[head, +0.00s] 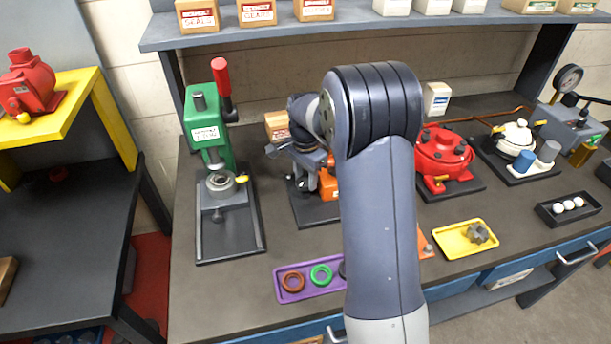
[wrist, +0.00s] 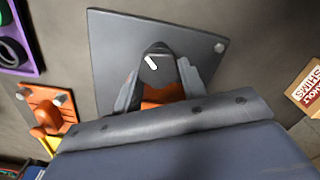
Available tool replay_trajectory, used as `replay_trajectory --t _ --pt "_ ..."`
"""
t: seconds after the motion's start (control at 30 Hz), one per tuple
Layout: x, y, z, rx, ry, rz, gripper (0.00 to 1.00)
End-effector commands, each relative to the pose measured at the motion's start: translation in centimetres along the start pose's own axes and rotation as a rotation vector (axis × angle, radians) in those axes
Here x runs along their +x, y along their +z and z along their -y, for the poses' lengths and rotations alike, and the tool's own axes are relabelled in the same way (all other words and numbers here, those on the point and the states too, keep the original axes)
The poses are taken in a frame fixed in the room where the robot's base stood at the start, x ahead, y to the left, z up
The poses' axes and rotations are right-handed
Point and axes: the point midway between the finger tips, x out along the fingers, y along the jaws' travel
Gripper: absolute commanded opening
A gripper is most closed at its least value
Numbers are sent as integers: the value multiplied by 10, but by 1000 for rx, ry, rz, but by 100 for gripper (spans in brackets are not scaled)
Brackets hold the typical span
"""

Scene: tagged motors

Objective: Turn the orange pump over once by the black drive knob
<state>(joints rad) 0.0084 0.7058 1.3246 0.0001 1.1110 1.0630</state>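The orange pump (head: 328,184) stands on a dark base plate (head: 312,212) on the bench, partly hidden behind my arm. In the wrist view the pump body (wrist: 162,94) shows between my fingers, on its plate (wrist: 110,40). The black drive knob (wrist: 155,66) bears a white mark that slants down to the right. My gripper (wrist: 160,80) is over the pump, its two fingers apart on either side of the knob. Whether they touch the knob I cannot tell. In the head view my gripper (head: 308,162) is at the pump's upper left, partly covered by my arm.
A green press (head: 208,130) stands left of the pump and a red pump (head: 443,155) right. In front lie a purple tray (head: 292,293) with rings and a yellow tray (head: 450,243). A cardboard box (head: 277,126) is behind. A shelf (head: 350,30) spans the back.

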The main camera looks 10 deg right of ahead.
Motion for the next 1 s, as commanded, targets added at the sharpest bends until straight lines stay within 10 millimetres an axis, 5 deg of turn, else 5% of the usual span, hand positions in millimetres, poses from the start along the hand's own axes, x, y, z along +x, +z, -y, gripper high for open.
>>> replay_trajectory --t 0.23,0.67,1.0 --pt "0 0 0 0 0 0 17" --pt "0 0 1 -94 0 0 17" --pt "0 0 2 -375 0 -1 17"
